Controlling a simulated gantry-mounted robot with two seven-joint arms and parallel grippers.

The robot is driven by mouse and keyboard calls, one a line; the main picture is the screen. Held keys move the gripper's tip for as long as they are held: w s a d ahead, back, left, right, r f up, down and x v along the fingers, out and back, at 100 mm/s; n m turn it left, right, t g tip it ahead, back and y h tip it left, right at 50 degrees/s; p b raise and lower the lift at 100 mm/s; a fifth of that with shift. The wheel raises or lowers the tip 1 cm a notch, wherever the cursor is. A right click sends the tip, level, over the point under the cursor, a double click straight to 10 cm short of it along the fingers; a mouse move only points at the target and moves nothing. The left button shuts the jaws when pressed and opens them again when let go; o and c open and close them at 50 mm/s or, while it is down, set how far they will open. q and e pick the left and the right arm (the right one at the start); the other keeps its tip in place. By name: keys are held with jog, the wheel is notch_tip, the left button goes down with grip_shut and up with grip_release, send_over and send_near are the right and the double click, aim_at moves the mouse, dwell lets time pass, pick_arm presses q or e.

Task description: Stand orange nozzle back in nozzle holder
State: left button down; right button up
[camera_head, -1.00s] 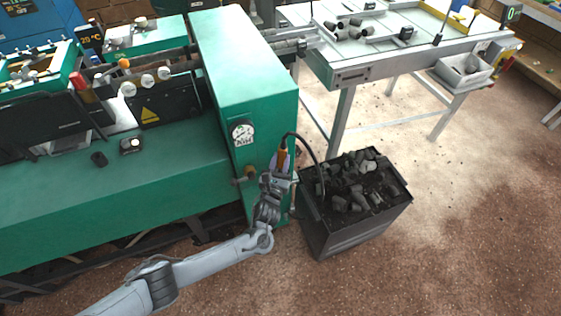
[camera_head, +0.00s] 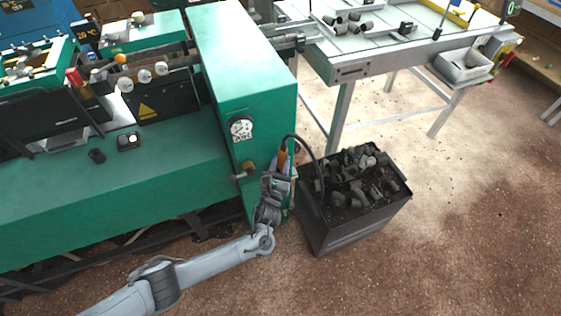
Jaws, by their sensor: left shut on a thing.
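The orange nozzle (camera_head: 283,159) stands roughly upright near the right end of the green machine, with a black hose curving from its top over to the dark bin. My left gripper (camera_head: 280,174) is shut on the nozzle from below and in front, and its fingers hide the nozzle's lower part. A purplish piece shows beside the nozzle at the fingers; I cannot tell whether it is the holder. The nozzle holder itself is not clearly visible, so I cannot tell whether the nozzle sits in it. My right gripper is not in view.
The green machine (camera_head: 245,75) with a round gauge (camera_head: 241,129) and a brass valve (camera_head: 247,168) stands close left of the gripper. A dark bin (camera_head: 357,230) full of grey plugs stands close right.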

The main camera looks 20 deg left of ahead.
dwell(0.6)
pick_arm(q)
jog(key=shift+f, duration=0.45)
jog(key=c, duration=0.7)
grip_release()
